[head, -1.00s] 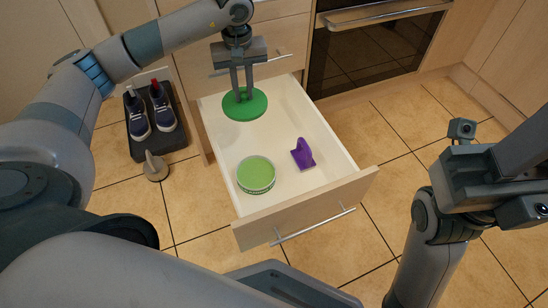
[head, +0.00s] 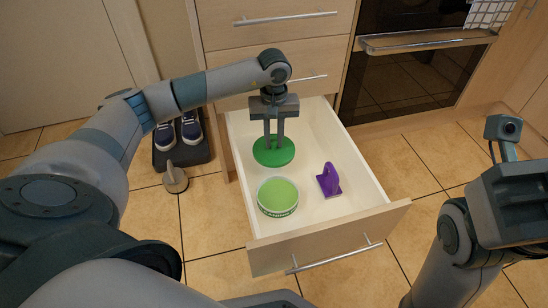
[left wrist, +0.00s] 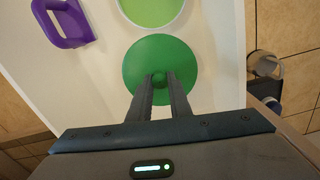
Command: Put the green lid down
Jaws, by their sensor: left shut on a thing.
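The green lid (head: 273,158) is a dark green disc with a small knob, inside the open drawer toward its back. My left gripper (head: 274,147) points down over the lid, shut on its knob. The left wrist view shows the lid (left wrist: 140,60) and the fingers (left wrist: 160,82) closed around the knob at its middle. I cannot tell whether the lid touches the drawer floor. A round tub (head: 278,196) with light green contents stands in front of the lid, apart from it.
The open drawer (head: 340,218) also holds a purple handled object (head: 328,180) right of the tub. An oven (head: 410,85) is behind.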

